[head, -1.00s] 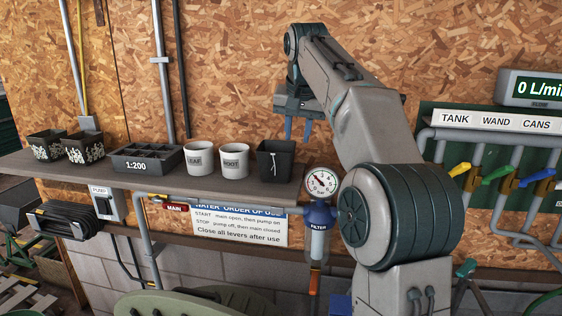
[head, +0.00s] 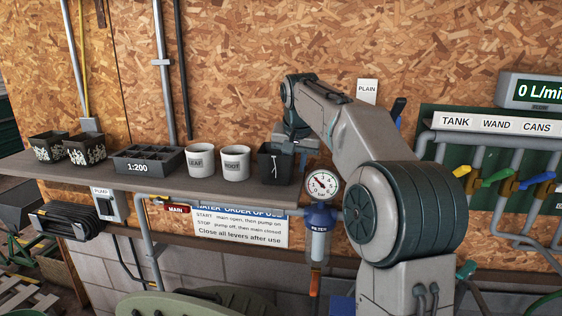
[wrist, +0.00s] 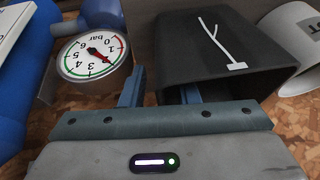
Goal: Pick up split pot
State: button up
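A black square pot (head: 274,165) with a white forked line on its front stands upright at the right end of the shelf; I take it as the split pot. It also shows in the wrist view (wrist: 215,45), upside down. My gripper (wrist: 160,92) is down at its rim. One blue finger is outside the pot's side next to the gauge, the other reaches in at the pot's mouth. The fingers are apart with the side wall between them, and I see no clear contact. In the head view my gripper (head: 297,154) is partly hidden behind the pot.
A pressure gauge (head: 321,185) and blue filter (head: 319,216) sit close right of the pot. The board wall is behind.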

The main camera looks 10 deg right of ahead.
grip_shut()
jog(key=shift+r, duration=0.15)
